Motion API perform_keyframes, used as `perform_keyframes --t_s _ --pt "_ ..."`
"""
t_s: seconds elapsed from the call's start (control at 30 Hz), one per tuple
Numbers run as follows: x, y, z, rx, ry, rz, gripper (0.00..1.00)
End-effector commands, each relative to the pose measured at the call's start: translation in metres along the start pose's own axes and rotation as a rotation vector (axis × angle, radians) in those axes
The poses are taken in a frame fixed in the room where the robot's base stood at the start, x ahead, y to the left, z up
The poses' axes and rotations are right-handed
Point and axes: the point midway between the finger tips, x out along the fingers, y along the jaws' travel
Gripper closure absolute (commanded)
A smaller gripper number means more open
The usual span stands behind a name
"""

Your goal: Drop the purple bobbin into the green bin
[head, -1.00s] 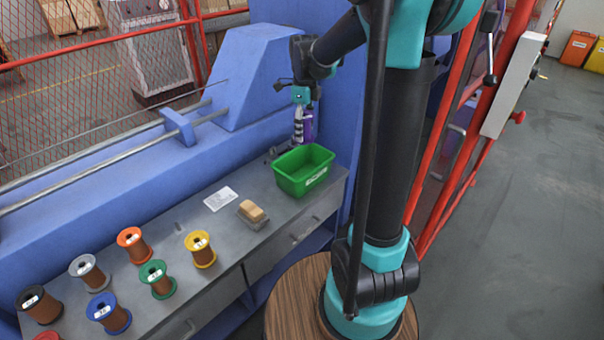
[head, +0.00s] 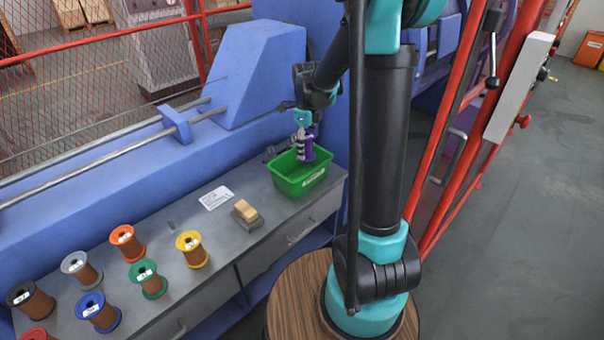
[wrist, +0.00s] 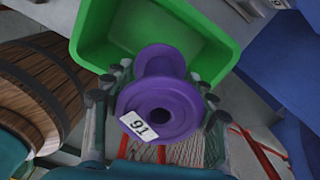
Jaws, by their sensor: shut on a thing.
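My gripper (head: 303,145) points down and is shut on the purple bobbin (wrist: 165,108). In the head view the purple bobbin (head: 309,150) shows in front of and above the green bin (head: 288,183). In the wrist view the bobbin lies between my fingers, with a white label reading 91 on its near flange. The open green bin (wrist: 88,38) is behind the bobbin in that view, and its far flange overlaps the bin's opening. The bin's inside looks empty where it shows.
Several other bobbins stand at the left of the grey bench, among them a yellow one (head: 192,250) and a green one (head: 147,278). A tan block (head: 245,212) and a white card (head: 216,198) lie left of the bin. Blue machine walls rise behind the bench.

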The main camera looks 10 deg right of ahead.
Motion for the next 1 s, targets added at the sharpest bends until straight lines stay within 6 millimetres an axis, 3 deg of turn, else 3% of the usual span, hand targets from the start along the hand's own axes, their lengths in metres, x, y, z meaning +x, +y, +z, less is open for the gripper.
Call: perform_keyframes --t_s 0.4,0.83,0.87,1.0 --pt "0.043 0.000 0.000 0.000 0.000 0.000 0.72" --pt "0.051 0.000 0.000 0.000 0.000 0.000 0.72" --pt "0.051 0.000 0.000 0.000 0.000 0.000 0.42" --pt "0.051 0.000 0.000 0.000 0.000 0.000 0.24"
